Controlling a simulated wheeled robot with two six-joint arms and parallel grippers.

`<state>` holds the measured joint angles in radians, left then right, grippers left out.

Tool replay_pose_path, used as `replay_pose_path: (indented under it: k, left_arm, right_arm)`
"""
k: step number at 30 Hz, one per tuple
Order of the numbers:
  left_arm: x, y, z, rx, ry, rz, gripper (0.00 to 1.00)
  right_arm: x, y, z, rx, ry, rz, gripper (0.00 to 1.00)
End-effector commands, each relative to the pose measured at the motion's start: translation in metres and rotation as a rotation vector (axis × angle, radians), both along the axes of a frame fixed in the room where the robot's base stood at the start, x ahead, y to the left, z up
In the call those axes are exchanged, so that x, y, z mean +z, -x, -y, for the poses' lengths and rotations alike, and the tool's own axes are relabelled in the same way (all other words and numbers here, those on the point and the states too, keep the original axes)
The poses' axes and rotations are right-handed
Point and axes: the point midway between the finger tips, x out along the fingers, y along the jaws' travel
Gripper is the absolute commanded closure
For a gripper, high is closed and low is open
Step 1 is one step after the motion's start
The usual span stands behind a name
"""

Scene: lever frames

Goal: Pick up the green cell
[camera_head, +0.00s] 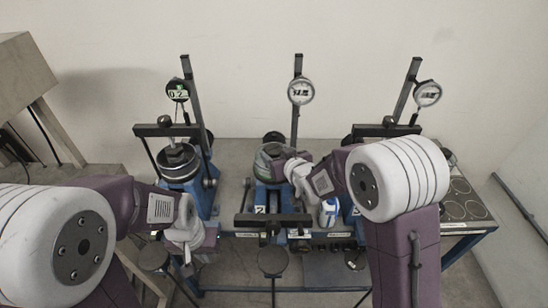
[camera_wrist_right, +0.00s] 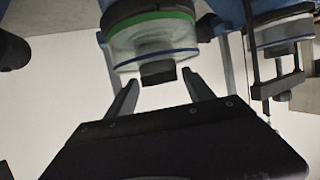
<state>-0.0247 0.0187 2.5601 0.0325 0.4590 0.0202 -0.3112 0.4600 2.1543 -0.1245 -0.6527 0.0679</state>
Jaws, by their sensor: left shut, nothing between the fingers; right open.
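The green cell (camera_wrist_right: 150,22), a pale round body with a green band and a dark stub, is at the top of the right wrist view. In the head view it sits in the middle lever frame (camera_head: 268,160), partly hidden by my right gripper. My right gripper (camera_wrist_right: 161,90) is open, its fingertips on either side of the dark stub; I cannot tell whether they touch it. It also shows in the head view (camera_head: 283,167). My left gripper (camera_head: 187,248) is shut and empty, low in front of the left lever frame (camera_head: 180,165).
The right lever frame (camera_head: 388,130) is partly hidden by my right arm. Dial gauges (camera_head: 300,91) stand on posts above the frames. A white and blue can (camera_head: 328,212) stands near the table's front edge. A plate with round marks (camera_head: 462,200) lies at the right. Stools (camera_head: 273,262) stand in front.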

Motion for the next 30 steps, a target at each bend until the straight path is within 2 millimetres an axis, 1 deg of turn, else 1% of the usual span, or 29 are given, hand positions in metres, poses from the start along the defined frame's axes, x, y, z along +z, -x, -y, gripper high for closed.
replay_pose_path:
  k: [1,4,7,12,13,14,15,17,18,19,28,30]
  left_arm:
    - [0.009,0.0,0.0,0.0,0.0,0.0,1.0]
    - [0.011,0.0,0.0,0.0,0.0,0.0,1.0]
    - [0.011,0.0,0.0,0.0,0.0,0.0,1.0]
    - [0.01,0.0,0.0,0.0,0.0,0.0,1.0]
    - [0.01,0.0,0.0,0.0,0.0,0.0,1.0]
    - [0.01,0.0,0.0,0.0,0.0,0.0,1.0]
    - [0.01,0.0,0.0,0.0,0.0,0.0,1.0]
    - [0.01,0.0,0.0,0.0,0.0,0.0,1.0]
    - [0.01,0.0,0.0,0.0,0.0,0.0,1.0]
    - [0.01,0.0,0.0,0.0,0.0,0.0,1.0]
    - [0.01,0.0,0.0,0.0,0.0,0.0,1.0]
    - [0.009,0.0,0.0,0.0,0.0,0.0,1.0]
  right_arm:
    - [0.0,-0.007,-0.002,0.0,0.001,-0.002,0.39]
    - [-0.006,-0.02,-0.008,0.0,0.0,0.0,0.39]
    - [-0.009,-0.024,-0.01,-0.001,0.0,0.001,0.39]
    - [-0.01,-0.024,-0.009,-0.001,0.0,0.001,0.39]
    - [-0.01,-0.024,-0.009,-0.001,0.0,0.001,0.44]
    - [-0.01,-0.024,-0.009,-0.001,0.0,0.001,0.53]
    - [-0.01,-0.024,-0.009,-0.001,0.0,0.001,0.64]
    - [-0.01,-0.024,-0.009,-0.001,0.0,0.001,0.8]
    - [-0.01,-0.024,-0.009,-0.001,0.0,0.001,0.92]
    - [-0.01,-0.024,-0.009,-0.001,0.0,0.001,1.0]
    - [-0.006,-0.025,-0.01,-0.001,-0.002,0.009,1.0]
    - [0.0,-0.026,-0.01,0.0,-0.003,0.011,1.0]
